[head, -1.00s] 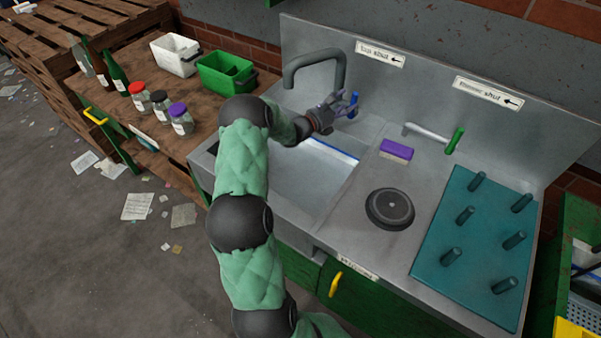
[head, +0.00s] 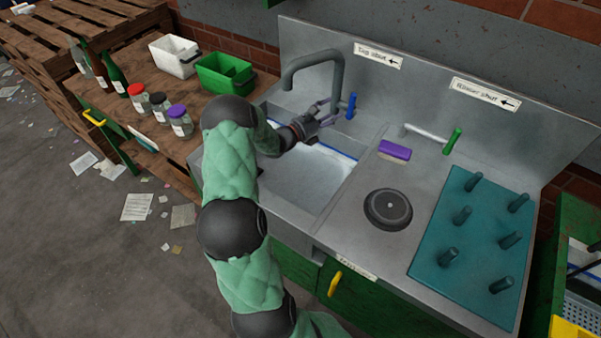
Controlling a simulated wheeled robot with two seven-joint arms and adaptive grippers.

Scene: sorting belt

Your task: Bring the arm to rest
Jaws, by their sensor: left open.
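My left arm reaches in from the bottom of the head view. My left gripper (head: 325,114) is open and empty above the back of the sink (head: 318,180). Its fingers point to the blue tap lever (head: 351,106), a short gap away. The grey tap spout (head: 311,63) arches just behind and above the gripper. My right gripper is not in view.
A green-handled lever (head: 452,141) stands behind. Jars and bottles stand on the wooden bench (head: 200,131) at left.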

